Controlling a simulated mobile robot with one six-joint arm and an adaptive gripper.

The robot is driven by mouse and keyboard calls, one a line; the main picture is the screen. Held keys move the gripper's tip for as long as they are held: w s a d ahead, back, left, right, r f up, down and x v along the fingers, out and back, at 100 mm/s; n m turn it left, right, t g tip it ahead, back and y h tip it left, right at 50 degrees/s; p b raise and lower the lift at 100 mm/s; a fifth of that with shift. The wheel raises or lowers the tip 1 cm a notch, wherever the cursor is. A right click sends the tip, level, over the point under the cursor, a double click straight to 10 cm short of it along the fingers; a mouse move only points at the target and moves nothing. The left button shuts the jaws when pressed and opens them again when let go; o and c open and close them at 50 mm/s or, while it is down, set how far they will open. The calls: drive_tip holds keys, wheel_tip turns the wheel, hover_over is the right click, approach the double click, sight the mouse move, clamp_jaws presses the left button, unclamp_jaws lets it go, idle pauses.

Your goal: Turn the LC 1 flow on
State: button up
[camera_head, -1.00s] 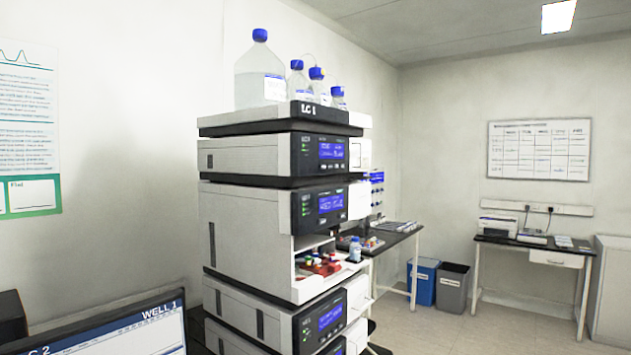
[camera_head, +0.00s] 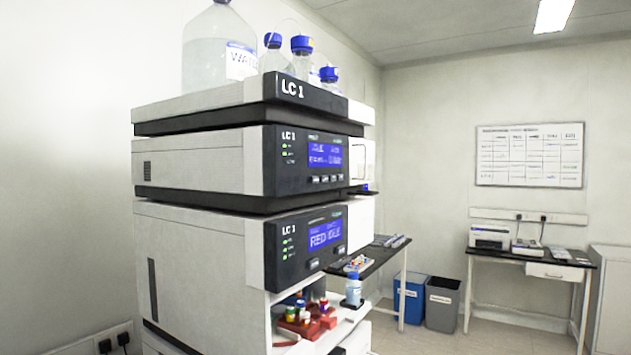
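The LC 1 stack (camera_head: 200,258) stands at centre left in the head view, its front panels facing right. Its top tray (camera_head: 293,90) is labelled LC 1 and carries several blue-capped bottles. Below is a module with a blue display (camera_head: 325,154), small green lights and a row of small buttons (camera_head: 325,179); its text is too small to read surely. The module under it has a blue display (camera_head: 325,234) with large letters, partly legible, and buttons at its lower edge. An open shelf below holds coloured vials (camera_head: 305,314) and a small blue-capped bottle (camera_head: 354,290). My gripper is not in view.
A black-topped bench (camera_head: 385,256) stands behind the stack at right. A blue bin (camera_head: 410,298) and a grey bin (camera_head: 442,303) stand on the floor. A second table (camera_head: 527,268) with a printer (camera_head: 489,236) is against the far wall. Floor shows between them.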

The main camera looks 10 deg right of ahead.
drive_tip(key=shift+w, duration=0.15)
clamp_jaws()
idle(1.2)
